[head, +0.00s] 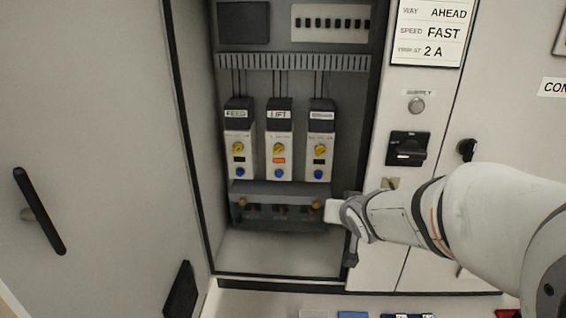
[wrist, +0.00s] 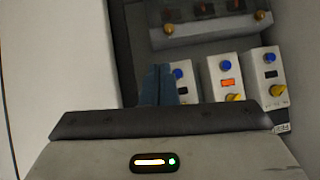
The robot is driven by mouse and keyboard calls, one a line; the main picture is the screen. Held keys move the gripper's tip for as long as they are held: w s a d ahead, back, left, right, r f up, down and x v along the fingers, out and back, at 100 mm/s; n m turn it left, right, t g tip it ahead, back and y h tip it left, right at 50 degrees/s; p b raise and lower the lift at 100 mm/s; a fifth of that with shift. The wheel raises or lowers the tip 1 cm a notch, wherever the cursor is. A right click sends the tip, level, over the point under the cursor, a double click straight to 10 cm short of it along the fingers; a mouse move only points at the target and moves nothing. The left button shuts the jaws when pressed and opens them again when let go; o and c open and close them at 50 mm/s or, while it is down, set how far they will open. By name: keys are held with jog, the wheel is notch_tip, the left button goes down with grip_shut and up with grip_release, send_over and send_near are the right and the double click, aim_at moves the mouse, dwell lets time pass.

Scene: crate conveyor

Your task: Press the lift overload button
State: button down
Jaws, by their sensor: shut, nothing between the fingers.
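Three white overload units with black tops hang side by side in the open cabinet. The lift overload (head: 279,150), labelled LIFT, is the middle one, with a yellow dial and an orange window. Its blue button (head: 278,173) is at the bottom. In the wrist view, which is turned over, the lift unit (wrist: 227,80) is in the middle and its blue button (wrist: 227,65) is in plain sight. My gripper (head: 335,211) is below and right of the units in the head view. Its fingers (wrist: 163,84) are shut and empty, partly covering the third unit.
The feed unit (head: 239,150) is left of lift; a third unit (head: 319,150) with an unreadable label is right. A grey terminal cover (head: 278,192) sits below them. The open cabinet door (head: 90,150) is at left. A black rotary switch (head: 407,148) is right.

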aim_at(279, 175)
jog(key=w+a+f+n+y, duration=0.1)
jog(key=w+a+y, duration=0.2)
jog(key=a+y, duration=0.2)
jog(key=w+a+f+t+y, duration=0.1)
jog(key=w+a+y, duration=0.3)
jog(key=a, duration=0.6)
jog(key=shift+w+f+n+y, duration=0.15)
jog(key=shift+f+n+y, duration=0.25)
jog(key=shift+y, duration=0.2)
jog(key=shift+w, duration=0.1)
jog(key=w+p, duration=0.1)
jog(key=w, duration=0.7)
jog(key=shift+w+d, duration=0.15)
jog(key=shift+w, duration=0.15)
jog(key=shift+r, duration=0.1)
dwell(0.5)
jog(key=shift+w+p, duration=0.4)
jog(key=shift+w, duration=0.05)
